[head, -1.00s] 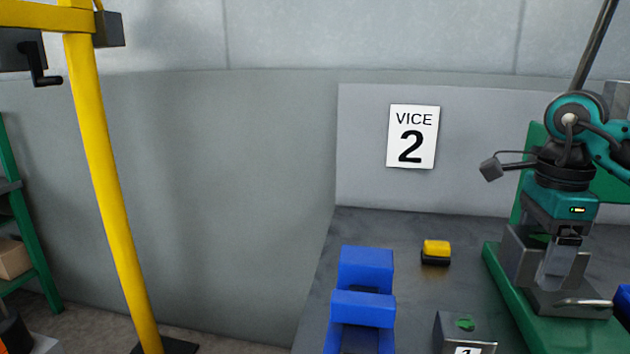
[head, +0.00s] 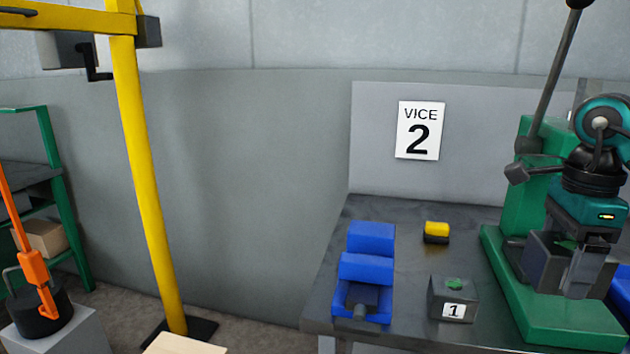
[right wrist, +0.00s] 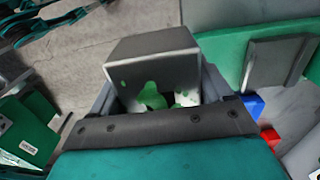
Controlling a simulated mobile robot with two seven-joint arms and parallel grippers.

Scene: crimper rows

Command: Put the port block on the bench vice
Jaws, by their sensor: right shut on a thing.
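My right gripper (head: 582,268) is at the right of the head view, shut on a dark grey block (head: 543,258) with a green mark, held over the green press base. The right wrist view shows this block (right wrist: 150,60) close up, with green patches on its near side. The fingers partly hide it. A blue bench vice (head: 366,268) stands on the bench left of the gripper, below the "VICE 2" sign. Nothing shows on it. A similar grey block (head: 453,300) with a green top and label "1" sits on the bench right of the vice. My left gripper is not in view.
A green press (head: 537,180) with a long lever stands behind my right gripper. A yellow-and-black button box (head: 436,231) sits behind block 1. The bench (head: 412,270) is bare between vice and block. A yellow post (head: 145,170) and green shelf (head: 62,190) stand left.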

